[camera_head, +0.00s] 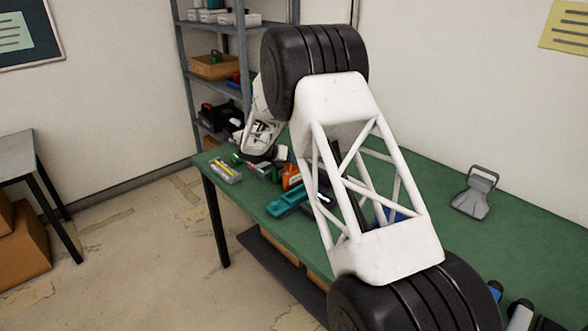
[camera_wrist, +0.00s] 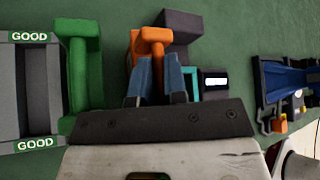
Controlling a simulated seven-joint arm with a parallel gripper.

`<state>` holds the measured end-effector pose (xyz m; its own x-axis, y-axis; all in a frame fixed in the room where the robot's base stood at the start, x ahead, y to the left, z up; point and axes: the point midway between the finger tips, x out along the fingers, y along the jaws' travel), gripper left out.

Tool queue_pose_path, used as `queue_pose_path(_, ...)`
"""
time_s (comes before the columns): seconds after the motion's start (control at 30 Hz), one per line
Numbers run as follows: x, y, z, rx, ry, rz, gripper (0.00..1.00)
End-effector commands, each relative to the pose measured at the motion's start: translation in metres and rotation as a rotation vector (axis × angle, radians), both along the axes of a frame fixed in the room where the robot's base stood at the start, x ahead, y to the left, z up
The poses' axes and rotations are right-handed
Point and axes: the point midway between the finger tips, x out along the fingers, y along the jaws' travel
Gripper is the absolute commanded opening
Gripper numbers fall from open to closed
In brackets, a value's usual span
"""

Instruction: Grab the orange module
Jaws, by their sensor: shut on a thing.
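The orange module (camera_wrist: 152,44) is in the upper middle of the wrist view, with a wide orange top and a narrower part below. My gripper (camera_wrist: 157,68) has its two blue-grey fingers on either side of the narrower part and is shut on it. The fingers hide some of its lower part. In the head view an orange thing (camera_head: 291,176) shows on the green table, partly hidden; I cannot tell if it is the same module. My gripper is not clear there.
A green module (camera_wrist: 80,62) stands left, beside a grey holder (camera_wrist: 30,95) labelled GOOD. A dark grey block (camera_wrist: 184,26) and a black box (camera_wrist: 214,82) sit close on the right. A dark frame with a blue part (camera_wrist: 285,80) is farther right. Bare green table (camera_head: 500,235) lies right.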

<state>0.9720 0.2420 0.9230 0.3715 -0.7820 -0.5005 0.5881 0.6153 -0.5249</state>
Motion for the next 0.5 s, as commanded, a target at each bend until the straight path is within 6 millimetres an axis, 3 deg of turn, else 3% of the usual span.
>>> queue_pose_path(0.27,0.0,0.0,0.015,0.0,-0.001,-0.001,0.0)
queue_pose_path(0.5,0.0,0.0,0.049,0.002,-0.002,0.001,0.0)
